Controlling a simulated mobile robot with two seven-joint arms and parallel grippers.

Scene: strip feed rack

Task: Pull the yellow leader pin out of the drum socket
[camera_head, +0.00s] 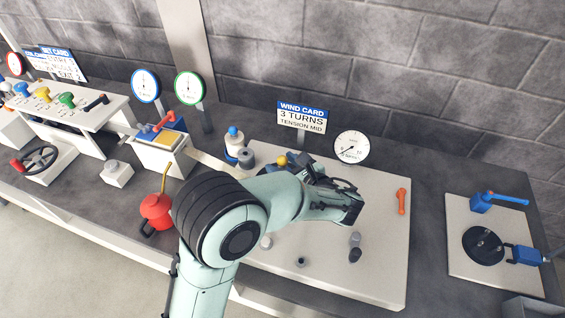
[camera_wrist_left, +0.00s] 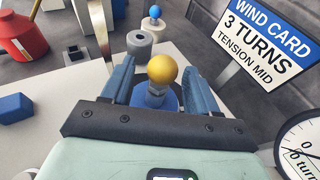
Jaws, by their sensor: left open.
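The yellow leader pin shows as a round yellow knob (camera_wrist_left: 162,68) in the left wrist view, upright on a grey neck above a blue part. In the head view the knob (camera_head: 282,162) stands on the white board, left of my left gripper (camera_head: 296,166). In the left wrist view my left gripper (camera_wrist_left: 160,80) is open, its two blue fingers on either side of the knob with gaps showing. The drum socket is mostly hidden by the knob, fingers and gripper body. My left forearm covers part of the board. My right gripper is not in view.
The WIND CARD sign (camera_head: 301,116) and a white dial (camera_head: 351,147) stand behind the board. A grey cylinder with a blue-topped post (camera_head: 233,140) is to the left. A red can (camera_head: 156,209) stands left of my arm. The board's right part is mostly clear, with an orange handle (camera_head: 401,201).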

